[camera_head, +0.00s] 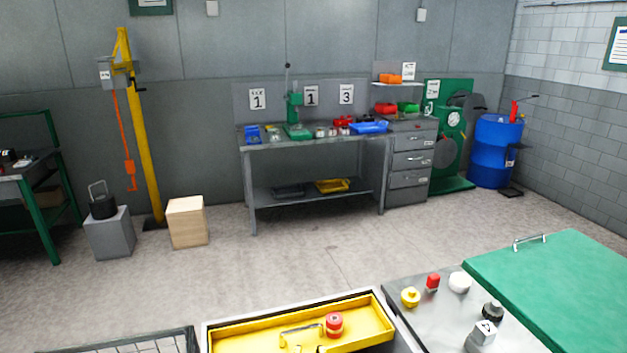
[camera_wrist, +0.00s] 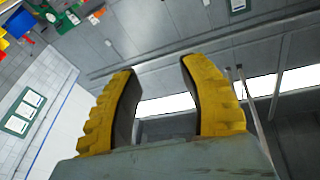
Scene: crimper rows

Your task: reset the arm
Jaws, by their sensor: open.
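My gripper (camera_wrist: 160,95) shows in the wrist view with its two yellow, ridged fingers apart. It is open and nothing is between the fingers. Behind it the wrist view shows the grey wall and ceiling, tilted. In the head view neither my gripper nor my arm can be seen.
A yellow tray (camera_head: 250,340) with a red round part (camera_head: 334,324) is close in front. Beside it a grey panel (camera_head: 415,318) bears several knobs, next to a green lid (camera_head: 560,285). A workbench (camera_head: 270,145) stands at the back wall. The floor (camera_head: 290,250) between is clear.

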